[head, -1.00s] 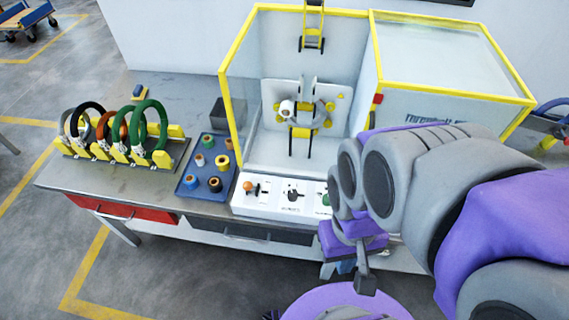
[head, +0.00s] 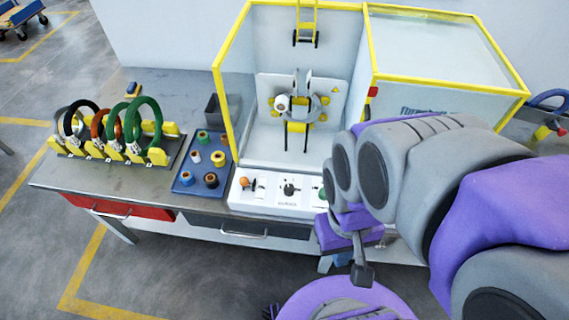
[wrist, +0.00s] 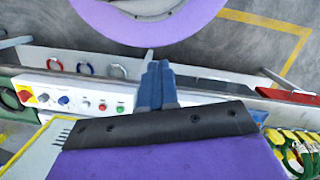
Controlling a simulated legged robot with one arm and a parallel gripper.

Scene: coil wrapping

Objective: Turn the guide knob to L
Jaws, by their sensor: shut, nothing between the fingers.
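A white control panel (head: 265,203) sits at the front of the yellow-framed machine in the head view. A black knob (head: 289,189) is at its middle; the lettering by it is too small to read, so I cannot tell its setting. An orange-tipped lever (head: 244,183) is to its left, and a green control (head: 322,193) at the right is partly hidden by my arm. My gripper (head: 362,274) is shut and empty, right of and in front of the panel, apart from the knob. Its fingers also show in the wrist view (wrist: 155,82).
A blue tray (head: 187,187) of spools and a rack of coloured coils (head: 112,148) stand on the bench left of the machine. Its enclosure (head: 236,60) rises behind the panel. The wrist view shows a strip of buttons and knobs (wrist: 75,98).

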